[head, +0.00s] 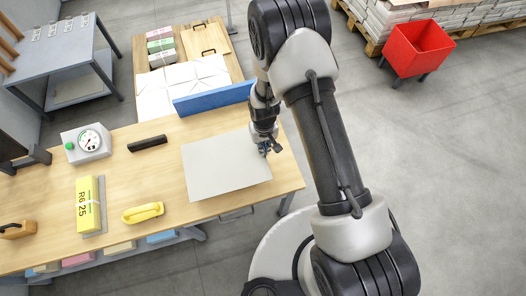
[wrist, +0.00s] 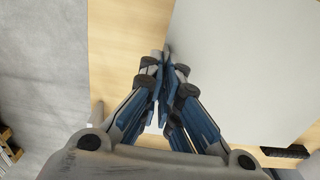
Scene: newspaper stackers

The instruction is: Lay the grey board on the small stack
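The grey board (head: 222,168) is a broad flat sheet, lying roughly level over the right end of the wooden table. Its pale face fills the upper right of the wrist view (wrist: 245,65). My gripper (head: 268,149) is at the board's right edge. In the wrist view my gripper's blue fingers (wrist: 162,75) come together on that edge; the exact contact is partly hidden by the fingers. A small stack with a yellow top marked R6 25 (head: 87,205) lies at the left of the table; I cannot tell for sure that it is the task's stack.
The table (head: 155,175) also holds a dial scale (head: 87,143), a black bar (head: 148,144) and a yellow handled tool (head: 143,212). A blue upright panel (head: 212,98) stands behind the board. White papers (head: 180,85) lie beyond it. A red bin (head: 415,48) is at upper right.

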